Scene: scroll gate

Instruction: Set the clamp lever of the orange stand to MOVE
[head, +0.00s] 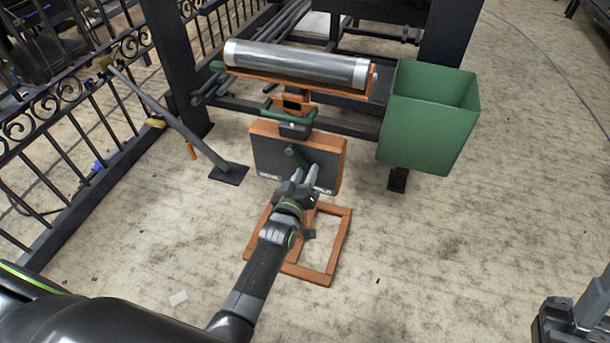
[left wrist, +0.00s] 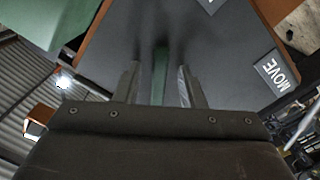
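The orange stand (head: 340,163) has a dark upright panel and an orange base frame on the floor. Its green clamp lever (head: 295,155) is on the panel front and also shows in the left wrist view (left wrist: 160,72). A white MOVE label (left wrist: 280,72) is on the panel at the right in the left wrist view; the labels are hard to read in the head view. My left gripper (head: 304,175) is at the panel, open, with its fingers on either side of the lever. Gaps show between lever and fingers. A part, probably my right gripper (head: 578,318), shows at the lower right corner.
A metal roller (head: 295,63) lies on the orange cradle on top of the stand. A green bin (head: 425,125) is to the right. A dark iron fence (head: 75,130) and slanted post (head: 170,118) are at left. The floor around the base is mostly clear.

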